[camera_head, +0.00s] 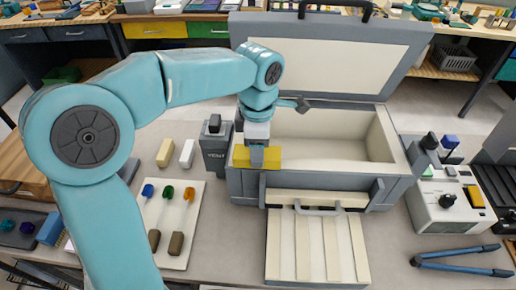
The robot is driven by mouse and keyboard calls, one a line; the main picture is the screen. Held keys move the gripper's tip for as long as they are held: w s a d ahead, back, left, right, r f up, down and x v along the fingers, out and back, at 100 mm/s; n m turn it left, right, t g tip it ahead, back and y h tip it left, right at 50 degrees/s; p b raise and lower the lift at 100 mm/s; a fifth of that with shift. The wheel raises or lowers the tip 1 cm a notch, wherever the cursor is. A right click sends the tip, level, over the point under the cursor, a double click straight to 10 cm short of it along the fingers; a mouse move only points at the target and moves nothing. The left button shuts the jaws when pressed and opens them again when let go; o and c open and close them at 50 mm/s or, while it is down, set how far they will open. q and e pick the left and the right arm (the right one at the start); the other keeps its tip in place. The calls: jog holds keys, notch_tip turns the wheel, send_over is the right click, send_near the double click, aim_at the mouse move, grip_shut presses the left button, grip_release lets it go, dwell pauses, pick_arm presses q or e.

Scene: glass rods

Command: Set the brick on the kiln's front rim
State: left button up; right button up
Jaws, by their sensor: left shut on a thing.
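The kiln (390,185) stands on the bench with its lid (330,68) raised and its pale chamber empty. Its front door panel (318,245) lies folded down toward me. A yellow brick (242,157) is at the left part of the kiln's front rim. My left gripper (257,158) comes down from above and is shut on the yellow brick. The brick appears to be at rim height, but I cannot tell whether it touches the rim. The gripper hides the brick's middle. My right gripper is not in view.
Left of the kiln are a dark device (215,150), two small pale blocks (165,152) and a white board (185,235) with coloured glass rods. Right are a controller box (440,207) and blue-handled tongs (460,260). The raised lid stands behind the chamber.

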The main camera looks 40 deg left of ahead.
pick_arm(q)
jog(key=shift+s+a+f, duration=0.2)
jog(key=shift+w+d, duration=0.1)
jog(key=o, duration=0.8)
jog(key=shift+d+f, duration=0.1)
jog(key=shift+f, duration=0.1)
jog(key=o, duration=0.4)
jog(key=shift+r, duration=0.1)
